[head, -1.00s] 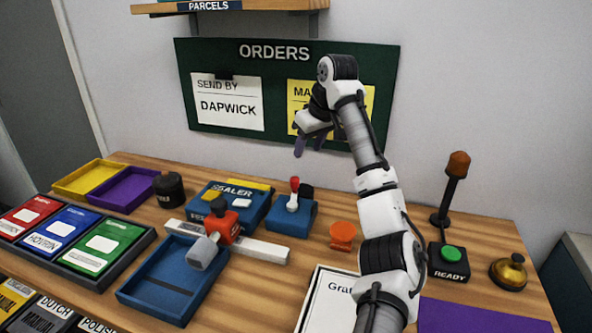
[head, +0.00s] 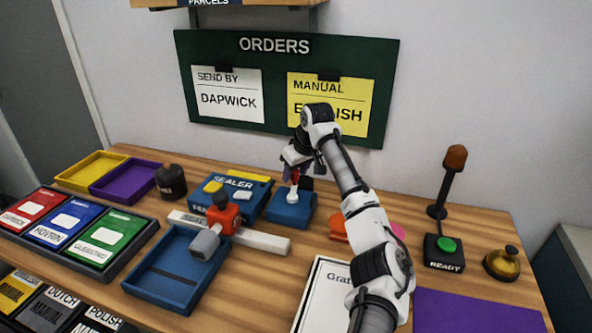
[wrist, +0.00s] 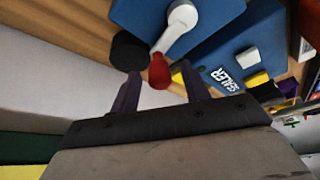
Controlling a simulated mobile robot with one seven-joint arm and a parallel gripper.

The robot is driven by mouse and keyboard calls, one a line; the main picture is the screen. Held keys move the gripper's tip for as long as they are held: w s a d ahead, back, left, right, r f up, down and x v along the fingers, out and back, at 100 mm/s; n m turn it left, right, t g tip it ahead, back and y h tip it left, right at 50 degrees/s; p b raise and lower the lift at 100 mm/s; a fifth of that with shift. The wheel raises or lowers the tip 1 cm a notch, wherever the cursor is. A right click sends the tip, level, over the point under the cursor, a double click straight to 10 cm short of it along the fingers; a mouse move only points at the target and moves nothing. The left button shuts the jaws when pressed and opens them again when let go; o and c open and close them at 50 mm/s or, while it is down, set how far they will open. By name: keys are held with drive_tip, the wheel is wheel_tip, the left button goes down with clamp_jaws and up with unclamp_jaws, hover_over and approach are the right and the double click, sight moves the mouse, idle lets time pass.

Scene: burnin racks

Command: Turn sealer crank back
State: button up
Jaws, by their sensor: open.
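The sealer (head: 225,205) is a blue box with yellow and white blocks on top; its label also shows in the wrist view (wrist: 226,79). Right beside it stands a smaller blue base (head: 291,210) bearing the crank, a white lever (head: 293,195) with a red knob. In the wrist view the white lever (wrist: 183,28) ends in the red knob (wrist: 159,73), next to a black cylinder (wrist: 129,52). My gripper (wrist: 160,88) is open, its fingers on either side of the red knob; contact cannot be told.
A red-and-grey tool (head: 221,222) lies across a white bar in front of the sealer, by a blue tray (head: 165,290). An orange piece (head: 338,228) lies right of the crank. The ready button (head: 446,246), lamp (head: 456,160) and bell (head: 503,262) stand further right.

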drive_tip(key=c, duration=1)
